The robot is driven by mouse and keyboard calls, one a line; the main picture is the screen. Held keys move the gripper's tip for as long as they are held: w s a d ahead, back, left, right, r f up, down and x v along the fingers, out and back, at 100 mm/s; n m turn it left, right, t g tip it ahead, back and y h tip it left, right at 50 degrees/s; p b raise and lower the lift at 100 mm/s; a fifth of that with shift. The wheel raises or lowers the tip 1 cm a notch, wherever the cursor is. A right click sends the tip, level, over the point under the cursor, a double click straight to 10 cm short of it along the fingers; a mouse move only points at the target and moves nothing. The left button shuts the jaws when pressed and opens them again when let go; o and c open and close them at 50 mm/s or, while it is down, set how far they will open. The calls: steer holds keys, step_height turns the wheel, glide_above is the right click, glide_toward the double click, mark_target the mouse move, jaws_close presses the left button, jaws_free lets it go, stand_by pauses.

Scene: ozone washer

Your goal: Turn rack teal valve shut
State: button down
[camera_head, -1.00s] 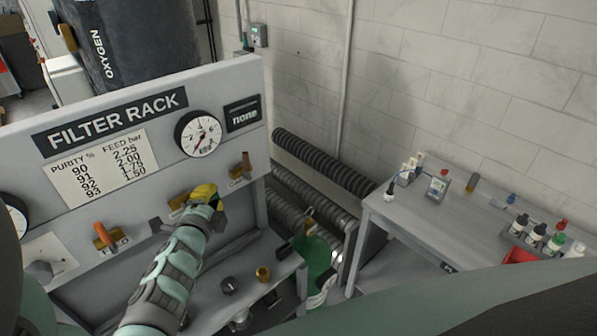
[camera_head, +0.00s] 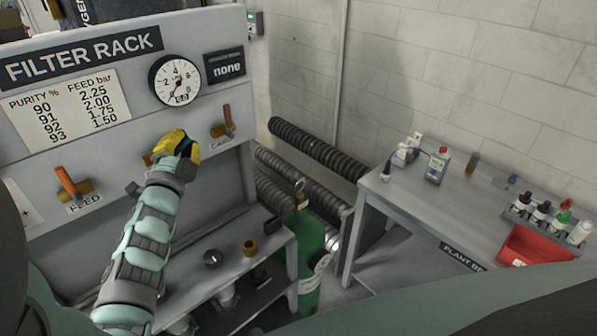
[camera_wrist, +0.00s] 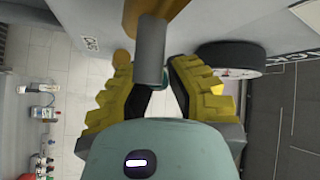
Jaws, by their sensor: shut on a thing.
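The filter rack (camera_head: 215,95) is a grey panel with valves in a row below its gauge. My gripper (camera_head: 178,148), with yellow fingers, is at the middle valve of the rack, between the orange-handled FEED valve (camera_head: 72,187) and the brown-handled valve (camera_head: 225,125) on the right. In the wrist view the yellow fingers (camera_wrist: 152,80) are closed around a small teal piece (camera_wrist: 152,74), seemingly the teal valve's handle. It is mostly hidden by the fingers and by a grey cylinder (camera_wrist: 150,50) in front. The handle's exact angle cannot be told.
A round gauge (camera_head: 175,81) is above my gripper. A green cylinder (camera_head: 312,255) stands right of the rack's lower shelf. Dark ribbed hoses (camera_head: 315,150) lie along the wall. A side table (camera_head: 400,205) carries bottles and a red tray (camera_head: 535,245).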

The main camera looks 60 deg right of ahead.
steer(key=n+t+b, duration=0.1)
steer(key=b, duration=0.2)
steer(key=a+n+t+h+b, duration=0.1)
steer(key=n+b, duration=0.1)
steer(key=b, duration=0.2)
steer(key=shift+w+r+n+t, duration=0.15)
steer(key=shift+n+t, duration=0.15)
steer(key=a+n+t+y+b, duration=0.1)
steer(key=n+t+b, duration=0.1)
steer(key=b, duration=0.3)
steer(key=r+n+t+b, duration=0.1)
steer(key=n+t+b, duration=0.2)
steer(key=n+b, duration=0.1)
steer(key=a+n+t+y+b, duration=0.1)
steer(key=n+t+b, duration=0.1)
steer(key=b, duration=0.5)
steer(key=shift+w+a+r+n+y, duration=0.15)
steer(key=shift+w+a+n+y, duration=0.2)
steer(key=shift+n, duration=0.45)
steer(key=n+t+y+b, duration=0.2)
steer(key=n+b, duration=0.1)
steer(key=a+n+t+y+b, duration=0.1)
steer(key=n+y+b, duration=0.1)
steer(key=shift+w+r, duration=0.2)
steer(key=shift+r, duration=0.15)
steer(key=shift+r+n+t+y+b, duration=0.15)
steer(key=shift+n+t+y+b, duration=0.25)
steer(key=shift+n+b, duration=0.2)
